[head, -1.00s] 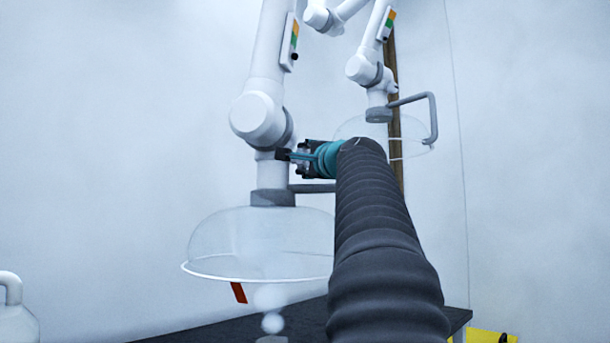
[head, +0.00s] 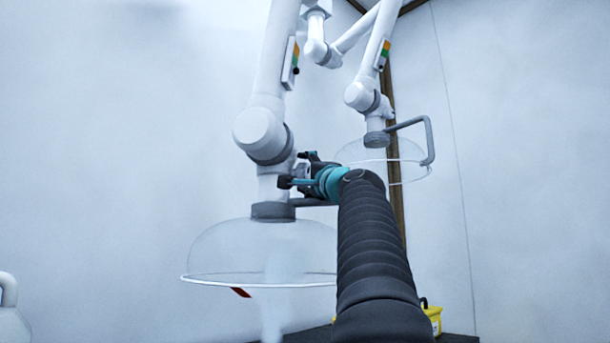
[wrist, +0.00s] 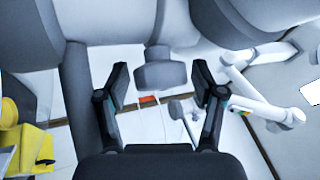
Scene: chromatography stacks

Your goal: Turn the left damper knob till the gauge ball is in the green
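The left extraction arm (head: 265,125) is white, with a clear dome hood (head: 245,250) below. Its gauge (head: 290,62) is a pale strip with orange and green bands; a small dark ball (head: 296,71) sits at the lower end, below the green. My gripper (head: 294,170) is at the neck of this arm, just above the hood. In the wrist view the open fingers stand on either side of a grey knob (wrist: 160,74), with a visible gap on each side. The knob is hidden by the gripper in the head view.
A second extraction arm (head: 363,96) with its own gauge (head: 384,55) and a grey handle (head: 428,140) hangs to the right. A red tag (head: 241,292) shows at the left hood's rim. A white jug (head: 10,315) is lower left, a yellow bin (head: 432,315) lower right.

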